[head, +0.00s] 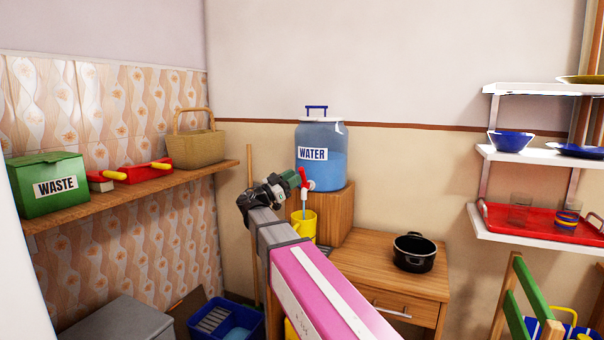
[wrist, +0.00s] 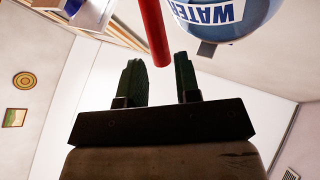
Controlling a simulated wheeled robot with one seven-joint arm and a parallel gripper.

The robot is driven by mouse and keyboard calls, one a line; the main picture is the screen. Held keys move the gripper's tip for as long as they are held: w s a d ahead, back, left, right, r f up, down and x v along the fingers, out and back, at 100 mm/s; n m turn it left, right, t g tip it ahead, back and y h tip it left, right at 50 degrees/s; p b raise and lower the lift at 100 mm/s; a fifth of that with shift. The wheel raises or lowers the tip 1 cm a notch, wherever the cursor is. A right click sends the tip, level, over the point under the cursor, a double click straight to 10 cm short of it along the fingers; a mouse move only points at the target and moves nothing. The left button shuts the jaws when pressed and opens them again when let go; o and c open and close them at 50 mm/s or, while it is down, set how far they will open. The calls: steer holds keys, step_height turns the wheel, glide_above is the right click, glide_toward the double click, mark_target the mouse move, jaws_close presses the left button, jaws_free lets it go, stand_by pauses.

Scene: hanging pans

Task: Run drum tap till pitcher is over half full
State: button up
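The blue drum (head: 322,170) labelled WATER stands on a wooden block, and its lower part also shows in the wrist view (wrist: 222,14). Its red tap (head: 303,178) is at the drum's lower left; a red bar (wrist: 152,30) of it hangs in the wrist view. The yellow pitcher (head: 304,226) stands below the tap. The pitcher's fill level is hidden. My gripper (wrist: 160,72) is open, its dark green fingers apart, with the bar's end near the gap between them.
A wooden cabinet (head: 385,275) holds a black pot (head: 414,252) to the right. A shelf on the left carries a green WASTE box (head: 47,184), red trays and a basket (head: 195,147). A blue bin (head: 228,322) sits on the floor. A shelf rack stands at right.

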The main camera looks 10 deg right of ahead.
steer(key=v, duration=0.4)
steer(key=shift+s+a+f, duration=0.15)
steer(key=shift+a+f, duration=0.05)
steer(key=shift+a, duration=0.1)
